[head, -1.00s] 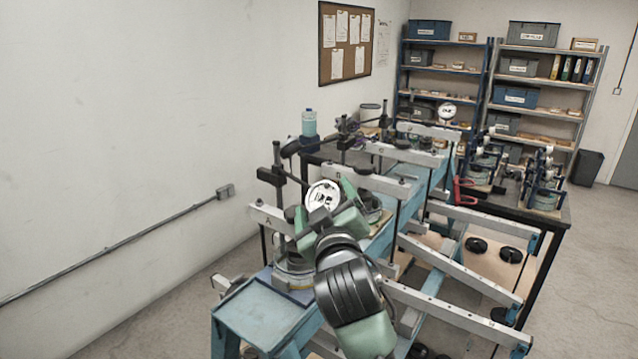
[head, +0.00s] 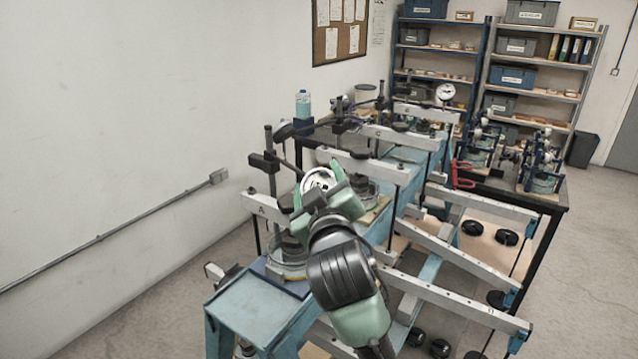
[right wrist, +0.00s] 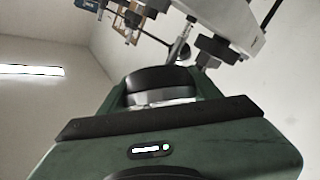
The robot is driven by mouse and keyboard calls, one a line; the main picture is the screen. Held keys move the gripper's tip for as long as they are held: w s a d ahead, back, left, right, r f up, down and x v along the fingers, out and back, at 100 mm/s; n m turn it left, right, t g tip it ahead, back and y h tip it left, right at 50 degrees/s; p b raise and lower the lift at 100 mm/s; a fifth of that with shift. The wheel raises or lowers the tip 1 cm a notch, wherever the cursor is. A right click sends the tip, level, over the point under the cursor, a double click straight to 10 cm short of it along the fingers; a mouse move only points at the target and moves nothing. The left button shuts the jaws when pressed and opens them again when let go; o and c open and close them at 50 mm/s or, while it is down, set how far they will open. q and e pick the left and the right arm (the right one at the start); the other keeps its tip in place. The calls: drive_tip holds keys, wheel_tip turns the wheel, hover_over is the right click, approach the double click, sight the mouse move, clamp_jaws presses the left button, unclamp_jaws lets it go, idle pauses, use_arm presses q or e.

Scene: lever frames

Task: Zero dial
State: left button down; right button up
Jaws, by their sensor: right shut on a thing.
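The dial (head: 318,179) is a round gauge with a white face, held on a black stand post (head: 270,165) above the nearest lever frame, beside the lever marked A (head: 270,212). My right gripper (head: 318,186) is shut on the dial, with one green finger on either side of it. In the right wrist view a black round body with a silver rim (right wrist: 160,85) sits between the fingers. The gripper hides the lower part of the face, and the reading is too small to tell. My left gripper is not in view.
A light-blue bench end (head: 255,310) lies in front. Long metal levers (head: 460,305) slope out to the right, with black weights (head: 472,228) below. A second dial (head: 445,92) stands farther back. A wall is at the left, with open floor before it.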

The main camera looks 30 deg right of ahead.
drive_tip(key=shift+f+m+h+b, duration=0.15)
drive_tip(key=shift+m+h+b, duration=0.35)
drive_tip(key=shift+m+b, duration=0.2)
drive_tip(key=shift+d+r+h, duration=0.1)
drive_tip(key=shift+r+h, duration=0.15)
drive_tip(key=shift+h, duration=0.15)
drive_tip(key=o, duration=1.3)
drive_tip(key=shift+o, duration=0.4)
drive_tip(key=shift+w+f, duration=0.1)
